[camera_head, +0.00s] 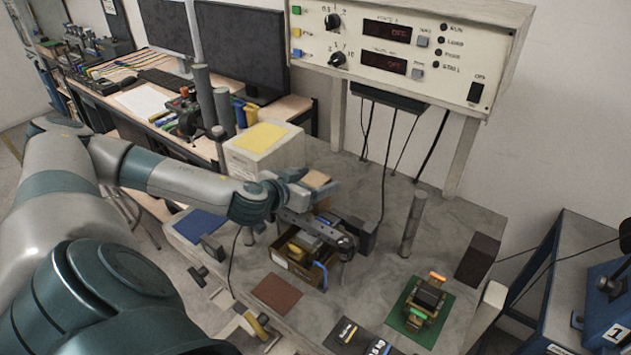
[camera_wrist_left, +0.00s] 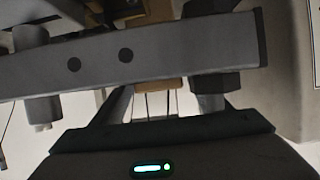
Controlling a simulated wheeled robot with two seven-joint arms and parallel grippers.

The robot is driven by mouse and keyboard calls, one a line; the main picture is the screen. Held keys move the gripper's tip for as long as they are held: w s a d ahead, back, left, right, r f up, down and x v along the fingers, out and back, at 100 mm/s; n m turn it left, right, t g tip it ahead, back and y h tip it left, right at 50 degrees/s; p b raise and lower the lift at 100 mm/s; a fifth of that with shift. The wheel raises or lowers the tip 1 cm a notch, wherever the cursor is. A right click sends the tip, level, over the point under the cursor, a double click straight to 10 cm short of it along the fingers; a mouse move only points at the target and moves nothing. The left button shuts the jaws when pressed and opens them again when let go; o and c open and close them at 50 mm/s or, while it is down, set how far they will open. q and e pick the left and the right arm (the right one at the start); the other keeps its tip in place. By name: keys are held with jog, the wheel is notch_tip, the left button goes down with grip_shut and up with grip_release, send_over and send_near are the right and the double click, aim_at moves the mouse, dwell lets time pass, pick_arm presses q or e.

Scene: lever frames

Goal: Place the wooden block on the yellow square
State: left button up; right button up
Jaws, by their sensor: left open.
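The wooden block (camera_head: 318,179) shows as a tan piece in the head view, right by the fingers of my left gripper (camera_head: 311,188). My gripper is open; part of the block is hidden by it, and I cannot tell whether they touch. The yellow square (camera_head: 260,137) lies on top of a white box (camera_head: 264,158), behind and left of my gripper. Nothing stands on the square. My right gripper is not in view.
Below my gripper is an open box of parts (camera_head: 291,262). A device sits on a green mat (camera_head: 419,312). A brown square (camera_head: 277,294) lies bare. A control panel (camera_head: 405,48) rises behind.

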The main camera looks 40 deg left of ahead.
pick_arm(q)
grip_shut()
jog(key=shift+r, duration=0.1)
jog(key=shift+w+r, duration=0.1)
jog(key=shift+r, duration=0.4)
notch_tip(320, 180, up, 9)
jog(key=b, duration=0.2)
jog(key=shift+b, duration=0.35)
